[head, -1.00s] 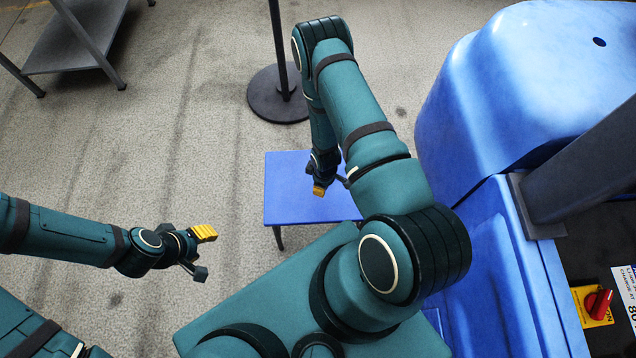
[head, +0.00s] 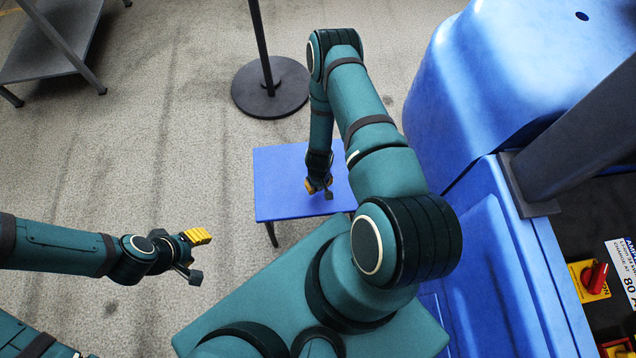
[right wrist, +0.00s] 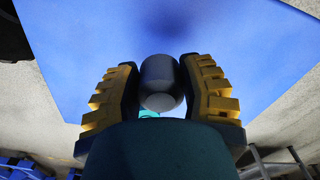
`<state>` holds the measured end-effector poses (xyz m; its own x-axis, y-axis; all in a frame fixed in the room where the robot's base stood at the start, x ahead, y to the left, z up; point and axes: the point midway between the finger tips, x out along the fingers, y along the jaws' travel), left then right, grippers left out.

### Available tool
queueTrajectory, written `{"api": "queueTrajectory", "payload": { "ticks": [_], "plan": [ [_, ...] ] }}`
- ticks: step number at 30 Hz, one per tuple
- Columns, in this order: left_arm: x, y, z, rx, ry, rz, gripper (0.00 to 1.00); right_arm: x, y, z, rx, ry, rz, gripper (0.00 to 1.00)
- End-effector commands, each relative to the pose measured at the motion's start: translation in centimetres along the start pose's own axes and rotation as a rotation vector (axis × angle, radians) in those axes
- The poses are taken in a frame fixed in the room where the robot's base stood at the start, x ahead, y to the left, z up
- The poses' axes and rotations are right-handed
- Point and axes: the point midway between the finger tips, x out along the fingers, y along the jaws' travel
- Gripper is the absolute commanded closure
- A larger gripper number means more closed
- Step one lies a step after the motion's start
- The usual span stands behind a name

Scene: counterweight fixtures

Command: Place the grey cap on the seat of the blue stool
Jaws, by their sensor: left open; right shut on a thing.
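The blue stool (head: 281,178) stands on the floor in the middle of the head view, its flat seat facing up. My right gripper (head: 319,189) is over the seat toward its front edge. In the right wrist view the right gripper (right wrist: 161,92) is shut on the grey cap (right wrist: 160,80), a small rounded grey piece between the yellow-padded fingers. The blue seat (right wrist: 245,45) fills the background there; I cannot tell whether the cap touches it. The cap is not discernible in the head view. My left gripper (head: 196,256) is open and empty, left of the stool.
A large blue machine (head: 500,90) stands close on the right, with a dark post (head: 575,140) and a red switch (head: 596,277). A round black pole base (head: 270,92) is behind the stool. A grey shelf (head: 45,45) is far left. Floor left of the stool is clear.

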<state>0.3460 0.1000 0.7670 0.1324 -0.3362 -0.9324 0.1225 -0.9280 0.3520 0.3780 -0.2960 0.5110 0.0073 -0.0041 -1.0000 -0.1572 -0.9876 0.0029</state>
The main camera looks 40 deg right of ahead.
Motion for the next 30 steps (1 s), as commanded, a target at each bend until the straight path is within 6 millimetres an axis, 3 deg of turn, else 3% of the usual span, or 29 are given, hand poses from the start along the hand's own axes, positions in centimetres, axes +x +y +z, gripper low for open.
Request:
{"api": "queueTrajectory", "payload": {
  "ticks": [9,22,23,24,25,30],
  "plan": [
    [0.8,-0.3,0.3,0.002,-0.007,0.001,0.53,3.6,-0.1,0.1,0.000,0.000,-0.001,0.72],
    [1.2,-0.5,0.3,0.003,-0.006,0.001,0.53,4.2,0.0,0.0,-0.001,0.000,0.000,0.72],
    [1.2,-0.4,0.3,0.003,-0.006,0.001,0.53,4.2,0.0,0.0,-0.001,0.000,0.000,0.49],
    [1.1,-0.4,0.3,0.003,-0.006,0.001,0.53,4.1,0.0,0.0,-0.001,0.000,0.000,0.35],
    [1.1,-0.4,0.3,0.003,-0.006,0.001,0.53,4.1,0.0,0.0,-0.001,0.000,0.000,0.31],
    [1.1,-0.4,0.3,0.003,-0.006,0.001,0.53,4.1,0.0,0.0,-0.001,0.000,0.000,0.31]
  ]
}}
